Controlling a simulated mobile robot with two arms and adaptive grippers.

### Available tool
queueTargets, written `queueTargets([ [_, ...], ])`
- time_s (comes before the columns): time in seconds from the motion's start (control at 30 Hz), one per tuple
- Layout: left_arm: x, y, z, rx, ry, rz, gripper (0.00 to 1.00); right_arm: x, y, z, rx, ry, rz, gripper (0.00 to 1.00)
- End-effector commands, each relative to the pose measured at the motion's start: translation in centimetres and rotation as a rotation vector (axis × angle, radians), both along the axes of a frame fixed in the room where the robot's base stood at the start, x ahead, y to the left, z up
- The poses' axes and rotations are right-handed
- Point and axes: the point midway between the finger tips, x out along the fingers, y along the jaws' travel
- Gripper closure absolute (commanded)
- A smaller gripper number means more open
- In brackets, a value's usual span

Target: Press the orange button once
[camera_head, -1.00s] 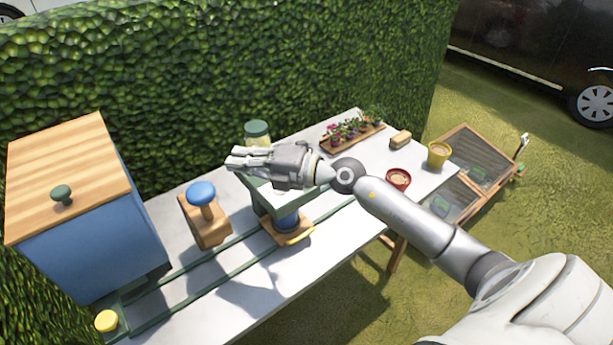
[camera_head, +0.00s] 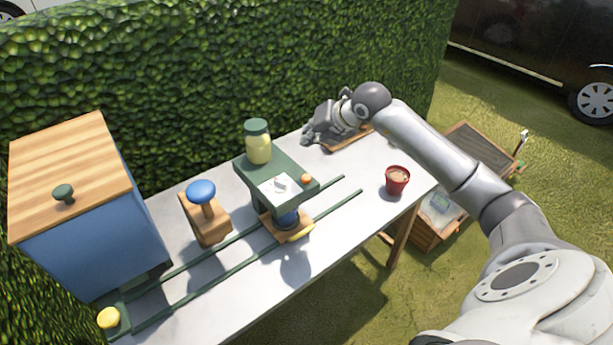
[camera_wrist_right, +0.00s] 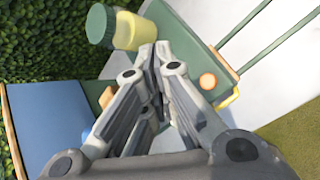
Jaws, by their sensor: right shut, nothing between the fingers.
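The orange button (camera_head: 305,179) is a small round knob on the right corner of the green stand (camera_head: 262,170). It also shows in the right wrist view (camera_wrist_right: 207,81), to the right of the fingers. My right gripper (camera_head: 308,138) is shut and empty, above the back of the table over the flower tray. It is behind the green stand and apart from the button. In the right wrist view the closed fingers (camera_wrist_right: 154,52) point toward the stand. My left gripper is not in view.
A jar (camera_head: 258,146) stands on the green stand. A blue-topped wooden block (camera_head: 208,225), a blue box (camera_head: 100,250) and a yellow button (camera_head: 108,318) are to the left. A red pot (camera_head: 397,181) stands on the right. My arm hides the flowers. A hedge (camera_head: 220,80) borders the table.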

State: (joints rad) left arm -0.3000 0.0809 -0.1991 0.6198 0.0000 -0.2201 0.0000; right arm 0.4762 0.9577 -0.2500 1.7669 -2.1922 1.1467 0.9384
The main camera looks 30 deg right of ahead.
Motion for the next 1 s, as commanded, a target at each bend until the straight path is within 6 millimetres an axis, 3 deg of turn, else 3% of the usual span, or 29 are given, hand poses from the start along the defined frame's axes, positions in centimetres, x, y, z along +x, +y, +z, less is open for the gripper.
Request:
queueTargets([
  [0.27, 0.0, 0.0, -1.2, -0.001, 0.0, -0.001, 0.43, 0.0, 0.0, -2.4, 0.001, 0.002, 0.001, 1.0],
  [0.63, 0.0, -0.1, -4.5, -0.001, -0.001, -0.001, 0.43, 0.0, 0.1, -7.8, 0.001, 0.0, 0.001, 1.0],
  [1.0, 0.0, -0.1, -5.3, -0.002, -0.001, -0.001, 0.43, 0.0, 0.0, -8.7, 0.001, -0.001, 0.001, 1.0],
])
